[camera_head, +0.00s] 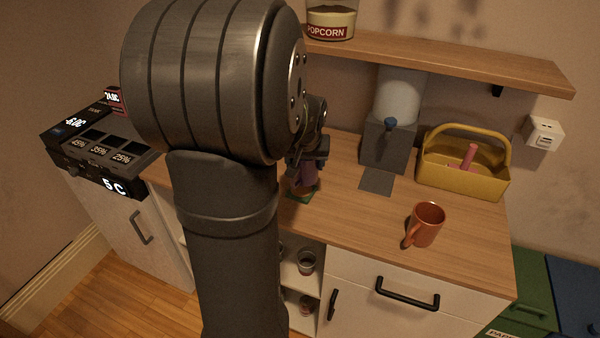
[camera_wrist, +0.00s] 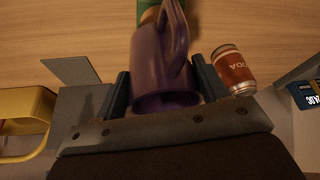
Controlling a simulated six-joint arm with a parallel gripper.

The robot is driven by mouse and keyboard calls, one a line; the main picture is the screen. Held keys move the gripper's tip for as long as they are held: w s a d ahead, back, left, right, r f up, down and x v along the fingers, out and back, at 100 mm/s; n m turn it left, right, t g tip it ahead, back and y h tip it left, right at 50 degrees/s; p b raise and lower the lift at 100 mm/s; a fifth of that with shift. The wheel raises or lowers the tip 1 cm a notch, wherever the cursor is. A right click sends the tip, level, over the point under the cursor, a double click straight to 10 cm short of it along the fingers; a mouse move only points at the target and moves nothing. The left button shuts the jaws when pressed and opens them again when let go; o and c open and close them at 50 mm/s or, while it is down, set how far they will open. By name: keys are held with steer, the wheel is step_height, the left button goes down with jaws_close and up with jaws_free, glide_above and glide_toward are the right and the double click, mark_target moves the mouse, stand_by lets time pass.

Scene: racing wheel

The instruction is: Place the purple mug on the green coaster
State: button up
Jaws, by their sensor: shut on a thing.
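The purple mug (camera_wrist: 150,62) is between the two fingers of my gripper (camera_wrist: 163,88), which is shut on it. The mug's handle points toward the top of the wrist view. In the head view the mug (camera_head: 308,179) shows small beneath my gripper (camera_head: 309,160), partly hidden by my arm. The green coaster (camera_head: 304,197) lies on the wooden counter just under the mug. A strip of the green coaster (camera_wrist: 148,4) also shows at the top of the wrist view. I cannot tell whether the mug touches the coaster.
A soda can (camera_wrist: 234,70) is close beside the right finger in the wrist view. An orange mug (camera_head: 426,225), a yellow basket (camera_head: 462,178) and a grey dispenser (camera_head: 386,146) stand on the counter to the right. A wooden shelf (camera_head: 450,58) overhangs the back.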

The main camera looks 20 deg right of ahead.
mark_target(301, 173)
steer(key=shift+w+a+f, duration=0.3)
steer(key=shift+w+f, duration=0.1)
steer(key=shift+w, duration=0.2)
steer(key=shift+f, duration=1.95)
steer(key=o, duration=1.3)
steer(key=shift+f, duration=0.15)
steer(key=v, duration=1.2)
